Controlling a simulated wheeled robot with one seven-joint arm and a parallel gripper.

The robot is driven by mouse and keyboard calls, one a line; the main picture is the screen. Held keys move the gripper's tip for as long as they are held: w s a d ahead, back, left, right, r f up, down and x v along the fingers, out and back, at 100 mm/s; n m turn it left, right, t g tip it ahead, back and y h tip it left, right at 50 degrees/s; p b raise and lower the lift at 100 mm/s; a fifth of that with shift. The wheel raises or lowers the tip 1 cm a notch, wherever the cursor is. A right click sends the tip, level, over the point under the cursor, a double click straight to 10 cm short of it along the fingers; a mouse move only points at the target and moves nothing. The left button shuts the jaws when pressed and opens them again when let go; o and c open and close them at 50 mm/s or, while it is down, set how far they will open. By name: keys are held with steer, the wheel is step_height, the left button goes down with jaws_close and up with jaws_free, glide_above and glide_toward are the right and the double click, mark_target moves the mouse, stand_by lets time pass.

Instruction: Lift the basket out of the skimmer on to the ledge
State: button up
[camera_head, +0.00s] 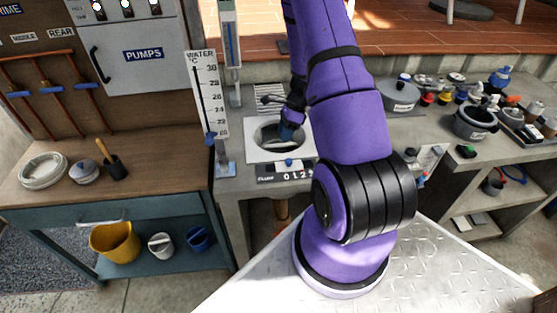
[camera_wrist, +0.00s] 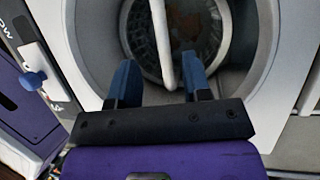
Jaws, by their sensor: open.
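The skimmer (camera_head: 255,153) is a pale square plate with a round well, set in the grey concrete ledge (camera_head: 236,185). The basket (camera_wrist: 203,40) sits down in the well in the wrist view, a dark round mesh with brownish matter inside. Its pale handle (camera_wrist: 160,38) stands up as a bar across the basket's middle. My gripper (camera_wrist: 159,72) is open, its blue fingers on either side of the handle in this view. I cannot tell whether they touch it. In the head view my gripper (camera_head: 287,131) points down into the well, and the basket is mostly hidden there.
A flow panel (camera_head: 287,170) with a blue knob lies in front of the skimmer. A water thermometer board (camera_head: 207,95) stands at its left. A grey lidded pot (camera_head: 400,95) and several bottles and caps crowd the counter to the right. My arm covers the space between.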

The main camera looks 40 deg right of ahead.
mark_target(280, 145)
steer(key=shift+d+x, duration=0.1)
steer(key=shift+x, duration=1.35)
steer(key=shift+d+x, duration=0.15)
steer(key=shift+x, duration=1.3)
steer(key=shift+f, duration=0.1)
steer(key=shift+c, duration=0.2)
jaws_close()
